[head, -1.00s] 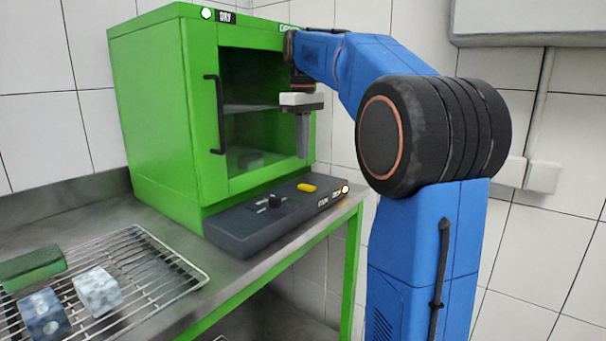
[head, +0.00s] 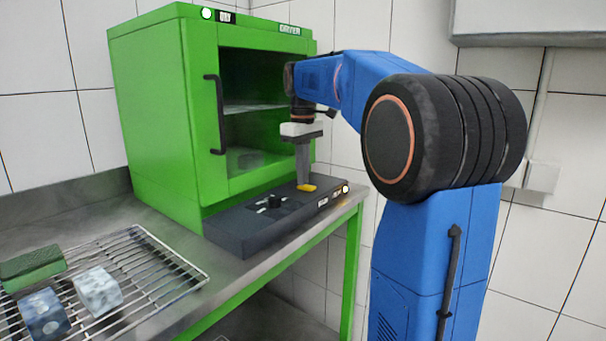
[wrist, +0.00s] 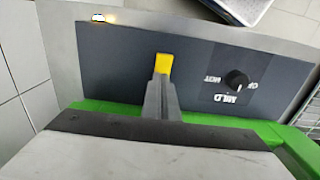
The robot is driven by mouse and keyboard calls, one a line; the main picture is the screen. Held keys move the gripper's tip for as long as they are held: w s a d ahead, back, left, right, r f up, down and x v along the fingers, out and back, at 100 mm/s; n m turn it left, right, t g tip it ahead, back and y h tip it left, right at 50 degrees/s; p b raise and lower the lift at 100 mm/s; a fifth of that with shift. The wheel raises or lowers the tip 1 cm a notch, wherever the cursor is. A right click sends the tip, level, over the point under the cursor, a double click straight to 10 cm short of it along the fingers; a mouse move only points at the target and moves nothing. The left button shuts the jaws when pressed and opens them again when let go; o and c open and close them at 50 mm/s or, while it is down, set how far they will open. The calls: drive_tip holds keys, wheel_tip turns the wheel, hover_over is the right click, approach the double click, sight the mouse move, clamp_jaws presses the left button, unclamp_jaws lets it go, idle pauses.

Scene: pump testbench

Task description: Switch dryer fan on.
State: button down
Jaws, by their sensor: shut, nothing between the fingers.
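The green dryer cabinet (head: 160,110) stands on the bench with its windowed door and black handle facing me. In front of it lies a dark control panel (head: 240,232) with a black knob (head: 274,201) and a yellow rocker switch (head: 307,188). A small lamp (head: 345,189) glows at the panel's right end. My gripper (head: 303,184) is shut and points down at the yellow switch, its tips at or just above it. In the wrist view the fingertips (wrist: 161,78) overlap the near part of the yellow switch (wrist: 164,62); I cannot tell whether they touch.
A wire rack (head: 165,275) at the left holds a green block (head: 32,262) and two grey-blue cubes. The knob (wrist: 237,80) is close beside the switch in the wrist view. The cabinet front rises just behind my gripper.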

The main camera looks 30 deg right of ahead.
drive_tip(key=shift+w+f, duration=0.1)
drive_tip(key=shift+f, duration=0.45)
drive_tip(key=shift+a, duration=0.1)
drive_tip(key=shift+s, duration=0.2)
drive_tip(key=shift+s+r, duration=0.1)
drive_tip(key=shift+s, duration=0.25)
drive_tip(key=shift+d, duration=0.2)
drive_tip(key=shift+r, duration=0.65)
wheel_tip(320, 180, up, 14)
drive_tip(key=shift+w+f, duration=0.2)
